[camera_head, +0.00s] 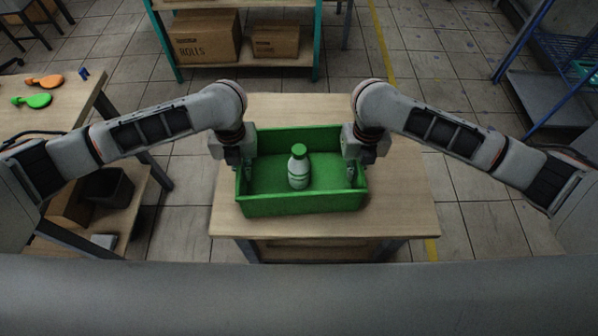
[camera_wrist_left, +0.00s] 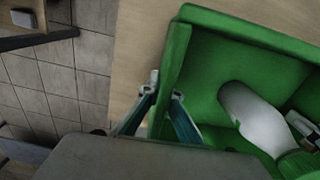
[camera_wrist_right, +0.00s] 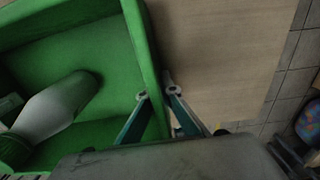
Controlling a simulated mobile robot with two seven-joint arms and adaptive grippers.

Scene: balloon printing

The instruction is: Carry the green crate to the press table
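The green crate (camera_head: 300,205) is on a small wooden table (camera_head: 405,205), as far as the head view shows. A white bottle with a green cap (camera_head: 299,168) is inside it. My left gripper (camera_head: 244,172) is at the crate's left end wall; in the left wrist view its fingers (camera_wrist_left: 164,91) lie either side of that wall, close against it. My right gripper (camera_head: 353,174) is at the right end wall; in the right wrist view its fingers (camera_wrist_right: 155,92) pinch that wall the same way. The lower finger parts are hidden behind the wrist housings.
A shelf with cardboard boxes (camera_head: 205,38) is at the back. A blue rack (camera_head: 535,75) stands at the right. Tiled floor (camera_head: 470,225) is clear beside the table.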

